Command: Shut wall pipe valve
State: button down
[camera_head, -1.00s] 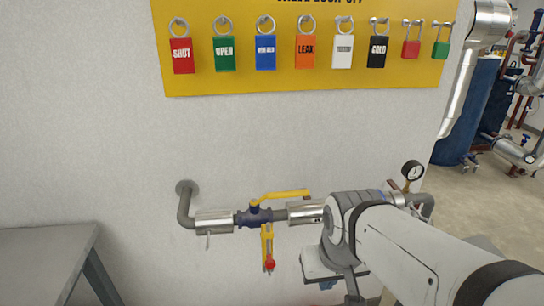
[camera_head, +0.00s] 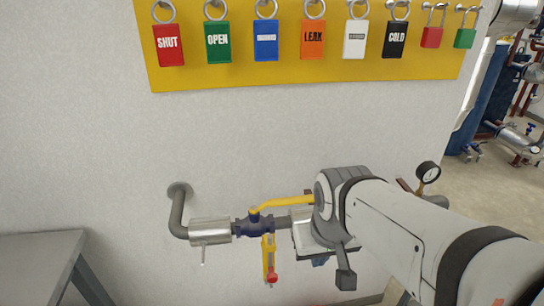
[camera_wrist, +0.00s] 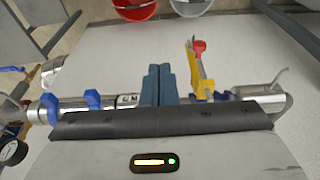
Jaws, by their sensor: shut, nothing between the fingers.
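The wall pipe valve (camera_head: 254,226) has a blue body on a grey and silver pipe low on the wall. Its yellow handle (camera_head: 284,203) extends right, roughly along the pipe, and its far end meets the outline of my arm. A yellow piece with a red tip (camera_head: 269,262) hangs below the valve; it also shows in the wrist view (camera_wrist: 203,80). My gripper (camera_wrist: 159,72) is shut and empty, its blue fingers together beside that yellow piece in the wrist view. Whether the fingers touch the handle cannot be told. In the head view my arm hides most of the gripper.
A yellow board (camera_head: 290,72) with hanging coloured padlocks is above. A grey table (camera_head: 40,250) is at lower left. Red (camera_wrist: 135,12) and grey buckets show in the wrist view. Wall between board and pipe is clear.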

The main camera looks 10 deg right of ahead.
jog(key=w+r+p, duration=0.2)
jog(key=w+r, duration=0.4)
jog(key=w, duration=0.3)
notch_tip(320, 180, up, 4)
jog(key=t+p, duration=0.1)
jog(key=p, duration=0.1)
send_over(283, 203)
jog(key=w+d, duration=0.3)
jog(key=w, duration=0.1)
jog(key=shift+f, duration=0.15)
notch_tip(283, 203, down, 9)
jog(key=shift+f+p, duration=0.1)
jog(key=shift+p, duration=1)
jog(key=shift+s+f, duration=0.15)
jog(key=shift+s, duration=0.2)
jog(key=shift+s, duration=0.1)
